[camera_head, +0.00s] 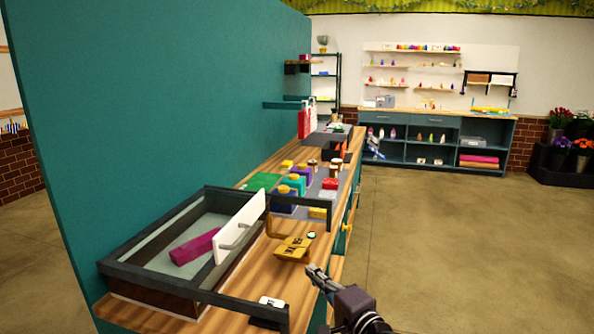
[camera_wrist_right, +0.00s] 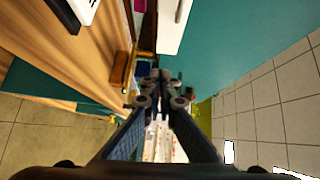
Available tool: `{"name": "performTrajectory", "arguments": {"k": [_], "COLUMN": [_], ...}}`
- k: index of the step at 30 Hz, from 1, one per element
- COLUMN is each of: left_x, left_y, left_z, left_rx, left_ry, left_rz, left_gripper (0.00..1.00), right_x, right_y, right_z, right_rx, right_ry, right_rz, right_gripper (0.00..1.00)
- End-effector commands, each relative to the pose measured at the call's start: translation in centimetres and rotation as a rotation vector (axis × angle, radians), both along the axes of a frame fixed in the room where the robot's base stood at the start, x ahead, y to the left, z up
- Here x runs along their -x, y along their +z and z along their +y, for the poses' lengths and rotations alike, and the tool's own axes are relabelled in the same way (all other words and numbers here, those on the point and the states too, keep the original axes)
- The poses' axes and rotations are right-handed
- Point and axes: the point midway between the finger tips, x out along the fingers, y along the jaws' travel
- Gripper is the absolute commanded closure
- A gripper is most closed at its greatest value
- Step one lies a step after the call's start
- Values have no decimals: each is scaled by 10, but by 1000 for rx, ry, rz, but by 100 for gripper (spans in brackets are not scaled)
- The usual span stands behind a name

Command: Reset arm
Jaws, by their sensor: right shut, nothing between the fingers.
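My right gripper (camera_head: 318,273) is in the lower middle of the head view, just off the front edge of the wooden counter (camera_head: 243,318). Its fingers are together and hold nothing. In the right wrist view the gripper (camera_wrist_right: 163,82) points along the counter, with its fingertips closed. My left gripper is not in view.
A dark-framed bin (camera_head: 120,276) holding a magenta block (camera_head: 195,247) stands on the counter, with a white panel (camera_head: 240,226) at its side. A brass-coloured object (camera_head: 294,248) lies nearby. Several coloured boxes stand farther back. A teal wall (camera_head: 170,110) rises behind. The floor (camera_head: 450,250) at right is clear.

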Motion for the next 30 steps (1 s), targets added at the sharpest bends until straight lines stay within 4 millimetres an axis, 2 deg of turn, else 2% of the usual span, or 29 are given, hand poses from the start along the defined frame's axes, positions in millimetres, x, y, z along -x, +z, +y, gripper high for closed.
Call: {"name": "performTrajectory", "arguments": {"k": [1,6,11,14,17,22,24,30], "left_x": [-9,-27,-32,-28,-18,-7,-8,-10], "left_y": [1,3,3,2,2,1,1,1], "left_z": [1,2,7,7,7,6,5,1], "left_rx": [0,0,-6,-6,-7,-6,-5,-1], "left_ry": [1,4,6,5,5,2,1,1], "left_rz": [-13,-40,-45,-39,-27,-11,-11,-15], "left_gripper": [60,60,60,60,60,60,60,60], "right_x": [6,30,64,91,128,221,255,328], "right_y": [-8,-39,-76,-104,-136,-195,-210,-229], "right_z": [-1,-3,-9,-16,-28,-64,-80,-117], "right_rx": [32,166,335,463,621,965,1080,1298], "right_ry": [5,32,71,106,157,299,358,495], "right_rz": [5,29,59,88,126,228,268,361], "right_gripper": [100,100,100,100,100,100,100,100]}}
